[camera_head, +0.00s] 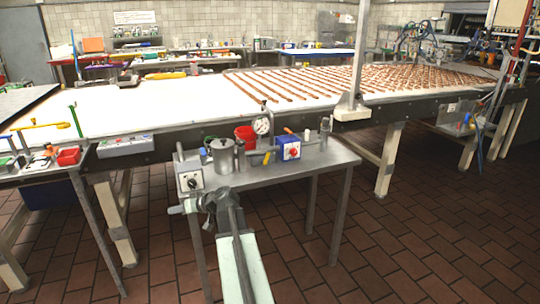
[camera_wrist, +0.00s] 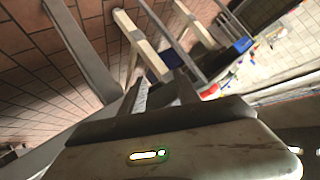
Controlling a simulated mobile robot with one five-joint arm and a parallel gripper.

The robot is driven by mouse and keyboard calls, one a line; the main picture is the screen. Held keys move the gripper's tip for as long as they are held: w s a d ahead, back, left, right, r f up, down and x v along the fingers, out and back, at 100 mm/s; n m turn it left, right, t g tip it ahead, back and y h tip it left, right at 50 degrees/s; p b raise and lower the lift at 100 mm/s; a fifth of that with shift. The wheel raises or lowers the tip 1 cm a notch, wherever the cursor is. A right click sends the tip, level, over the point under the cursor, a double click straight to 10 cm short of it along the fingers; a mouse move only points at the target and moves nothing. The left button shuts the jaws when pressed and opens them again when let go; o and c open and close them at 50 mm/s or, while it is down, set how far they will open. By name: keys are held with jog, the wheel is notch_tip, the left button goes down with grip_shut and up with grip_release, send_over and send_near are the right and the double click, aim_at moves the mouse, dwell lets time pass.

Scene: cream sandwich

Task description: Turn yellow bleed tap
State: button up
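A small yellow piece (camera_head: 267,158), likely the bleed tap, stands on the small metal table among the fittings, between a metal pot (camera_head: 222,157) and a blue box with a red knob (camera_head: 290,149). It is too small to tell its handle's angle. A round gauge (camera_head: 262,126) rises behind it. My gripper (camera_head: 212,203) is in front of the table's left front corner, apart from the yellow piece. In the wrist view my gripper's two fingers (camera_wrist: 159,92) stand apart with nothing seen held. The yellow piece cannot be made out there.
A red container (camera_head: 245,134) stands behind the pot. A control box with a dial (camera_head: 190,181) is at the table's left end. A long white conveyor (camera_head: 150,108) runs behind. Tiled floor is open at right.

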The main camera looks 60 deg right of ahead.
jog(key=s+d+r+m+t+h, duration=0.1)
jog(key=s+d+r+t+h, duration=0.2)
jog(key=d, duration=0.7)
jog(key=m+h+b, duration=0.4)
jog(key=h, duration=0.2)
send_near(268, 155)
jog(key=w+a, duration=0.2)
jog(key=w+a+f, duration=0.1)
jog(key=w+a, duration=0.1)
jog(key=a, duration=0.1)
jog(key=w+a+f, duration=0.1)
jog(key=w+a, duration=0.1)
jog(key=a, duration=0.1)
jog(key=shift+w+a+f, duration=0.2)
jog(key=shift+w, duration=0.2)
jog(key=s+d+r+m+h+b, duration=0.1)
jog(key=s+d+m+h, duration=0.1)
jog(key=s+d+h, duration=0.35)
jog(key=shift+y, duration=0.95)
jog(key=x, duration=0.5)
jog(key=d+x, duration=0.1)
jog(key=x, duration=0.2)
jog(key=shift+s+d+f, duration=0.15)
grip_shut()
